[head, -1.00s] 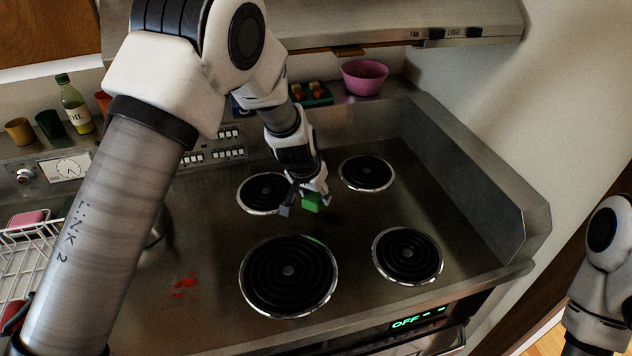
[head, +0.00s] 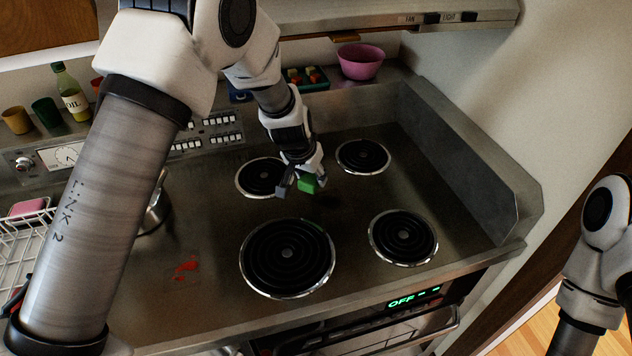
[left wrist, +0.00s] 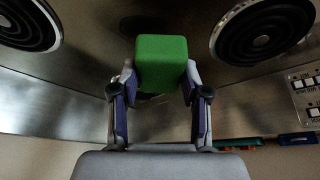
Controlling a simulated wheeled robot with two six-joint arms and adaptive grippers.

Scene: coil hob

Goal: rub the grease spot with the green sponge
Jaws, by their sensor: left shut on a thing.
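The green sponge (head: 308,184) is a small block held between the fingers of my left gripper (head: 299,186). In the left wrist view the sponge (left wrist: 161,62) sits between both fingertips of the gripper (left wrist: 160,80). It is over the steel hob (head: 215,230) between the coils; I cannot tell whether it touches the surface. A dark smudge (head: 328,199), perhaps the grease spot, lies just right of the sponge in the head view. A separate red stain (head: 185,268) lies at the front left. My right arm is at the right edge, its gripper out of frame.
Black coils surround the sponge, the largest coil (head: 287,257) in front of it. A metal pot (head: 155,212) stands left, partly behind my arm. A white rack (head: 22,250) is at far left. A pink bowl (head: 361,61) and oil bottle (head: 71,95) stand on the back ledge.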

